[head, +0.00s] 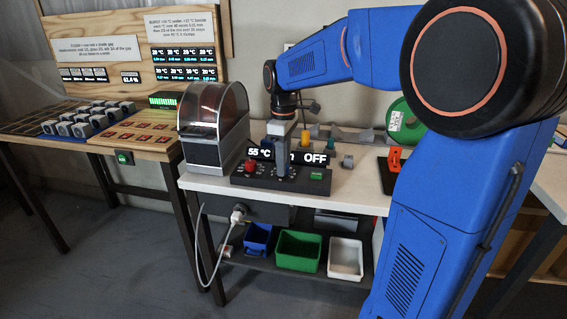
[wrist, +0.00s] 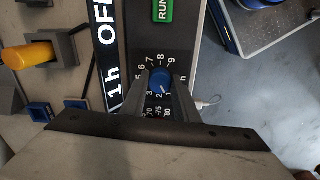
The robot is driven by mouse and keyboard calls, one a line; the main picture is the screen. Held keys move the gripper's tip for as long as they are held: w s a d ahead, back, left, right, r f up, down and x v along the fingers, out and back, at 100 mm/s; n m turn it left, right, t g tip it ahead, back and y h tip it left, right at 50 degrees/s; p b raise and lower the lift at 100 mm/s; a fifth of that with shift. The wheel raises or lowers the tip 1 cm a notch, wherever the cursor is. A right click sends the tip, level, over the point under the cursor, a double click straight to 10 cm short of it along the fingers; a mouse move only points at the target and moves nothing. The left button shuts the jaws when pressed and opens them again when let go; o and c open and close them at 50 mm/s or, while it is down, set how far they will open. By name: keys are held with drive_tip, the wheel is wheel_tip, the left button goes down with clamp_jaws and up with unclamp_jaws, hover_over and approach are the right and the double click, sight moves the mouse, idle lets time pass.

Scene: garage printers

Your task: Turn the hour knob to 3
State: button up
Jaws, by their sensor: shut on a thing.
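The blue hour knob (wrist: 159,79) sits on the dark control panel (wrist: 161,38) in the wrist view, with a ring of white numbers around it. My gripper (wrist: 160,87) is shut on this knob, one finger on each side. The display (wrist: 106,45) beside it reads 1 h and OFF. The knob's pointer is too small to read surely. In the head view my gripper (head: 282,171) reaches down onto the panel between a red knob (head: 251,165) and a green button (head: 316,177). It hides most of the blue knob and part of the display (head: 314,158), which shows 55 °C and OFF.
A dryer with a clear domed lid (head: 215,107) stands left of the panel. Small yellow and grey parts, a green spool (head: 405,122) and an orange part (head: 395,158) lie behind and right. Bins (head: 298,250) stand on the lower shelf.

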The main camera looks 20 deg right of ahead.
drive_tip(key=m, duration=1.1)
drive_tip(key=shift+m, duration=0.3)
idle(0.3)
drive_tip(key=o, duration=1.1)
drive_tip(key=shift+c, duration=0.2)
wheel_tip(320, 180, up, 18)
drive_tip(key=shift+f, duration=0.25)
